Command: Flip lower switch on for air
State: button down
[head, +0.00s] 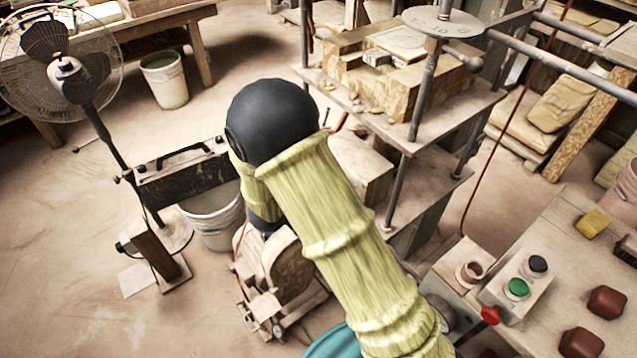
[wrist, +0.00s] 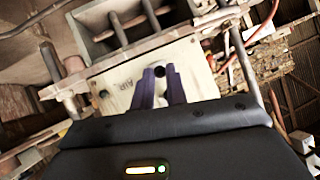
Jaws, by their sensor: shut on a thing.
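In the wrist view a pale panel (wrist: 200,84) marked AIR faces my gripper; the lettering appears turned. My gripper (wrist: 159,74) has its two dark purple fingers close together over this panel. They are shut on a small black switch (wrist: 160,71), of which only the dark tip shows between them. Another small dark knob (wrist: 103,94) sits to the left on the same panel, near the lettering. I cannot tell the switch's on or off position. In the head view my own arm hides the gripper and the panel.
The press (head: 425,90) with its posts and plates stands beyond my arm. A control box with a green button (head: 517,288) and a red knob (head: 491,314) is at lower right. A fan (head: 68,75) and a bucket (head: 213,215) stand left. Open floor lies at lower left.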

jog(key=shift+r+g+y+p, duration=0.15)
jog(key=shift+g+y+p, duration=0.25)
jog(key=shift+p, duration=0.05)
jog(key=c, duration=1.4)
grip_release()
jog(key=p+v, duration=0.2)
jog(key=v, duration=1.5)
jog(key=shift+s, duration=0.2)
